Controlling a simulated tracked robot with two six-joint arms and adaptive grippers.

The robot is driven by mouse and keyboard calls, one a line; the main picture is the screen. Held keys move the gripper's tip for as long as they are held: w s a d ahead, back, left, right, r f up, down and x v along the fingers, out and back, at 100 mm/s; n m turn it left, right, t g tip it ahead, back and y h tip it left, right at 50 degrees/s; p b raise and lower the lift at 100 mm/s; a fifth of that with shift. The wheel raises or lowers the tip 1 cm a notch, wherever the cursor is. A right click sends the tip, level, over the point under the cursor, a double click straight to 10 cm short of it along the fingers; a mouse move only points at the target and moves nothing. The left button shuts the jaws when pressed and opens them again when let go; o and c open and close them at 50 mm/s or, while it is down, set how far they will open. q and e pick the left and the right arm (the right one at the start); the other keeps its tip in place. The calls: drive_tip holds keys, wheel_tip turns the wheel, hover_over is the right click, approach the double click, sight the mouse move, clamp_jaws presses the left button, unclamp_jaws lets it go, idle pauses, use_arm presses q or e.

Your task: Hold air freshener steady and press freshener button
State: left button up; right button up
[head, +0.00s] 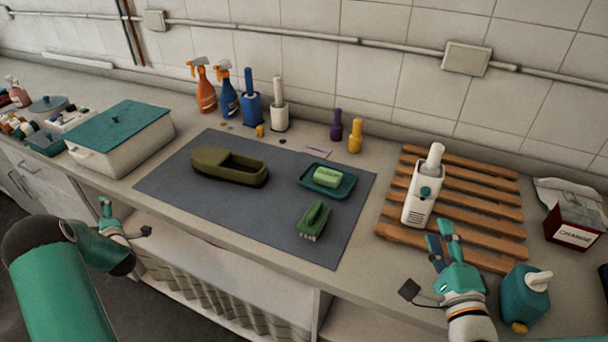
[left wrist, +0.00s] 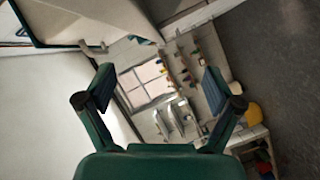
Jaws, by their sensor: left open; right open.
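The air freshener (head: 419,198) is a white upright device with a white top and a round teal button (head: 426,191) on its front. It stands on a slatted wooden rack at the right of the counter. My right gripper (head: 440,242) is open and empty, just in front of the freshener's base and apart from it as far as I can tell. My left gripper (head: 106,208) is far to the left, in front of the counter edge. In the left wrist view its two fingers (left wrist: 160,90) are spread with nothing between them.
The wooden rack (head: 489,228) lies under the freshener. A teal bottle (head: 523,297) stands right of my right gripper, and a red box (head: 571,228) stands further right. A grey mat (head: 172,187) with a green shoe-shaped item (head: 229,167), soap dish (head: 342,189) and brush (head: 314,220) fills the middle.

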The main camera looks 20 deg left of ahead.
use_arm(q)
drive_tip(key=w+d+r+m+t, duration=0.1)
drive_tip(key=w+r, duration=0.1)
drive_tip(key=r, duration=0.2)
drive_tip(key=w+d+r+m+t, duration=0.1)
drive_tip(key=w+r+m, duration=0.1)
drive_tip(key=w+r, duration=0.1)
drive_tip(key=w+d+r+m+t, duration=0.1)
drive_tip(key=w+d+r+m, duration=0.1)
drive_tip(key=r, duration=0.3)
drive_tip(key=shift+w+r, duration=0.1)
drive_tip(key=shift+w, duration=0.5)
drive_tip(key=w+d+r+m+t+h, duration=0.2)
drive_tip(key=w+d+r+m, duration=0.1)
drive_tip(key=w+d, duration=0.75)
drive_tip(key=w+d+r+m+t+h, duration=0.15)
drive_tip(key=w+d, duration=0.25)
drive_tip(key=d, duration=0.5)
drive_tip(key=w+d+r+m+h, duration=0.1)
drive_tip(key=w+d+r+m, duration=0.15)
drive_tip(key=d, duration=0.65)
drive_tip(key=m+h, duration=1)
drive_tip(key=m, duration=0.3)
approach(431, 173)
drive_tip(key=shift+y, duration=0.25)
drive_tip(key=x, duration=1.2)
drive_tip(key=shift+w+d+f, duration=0.15)
drive_tip(key=shift+w, duration=0.1)
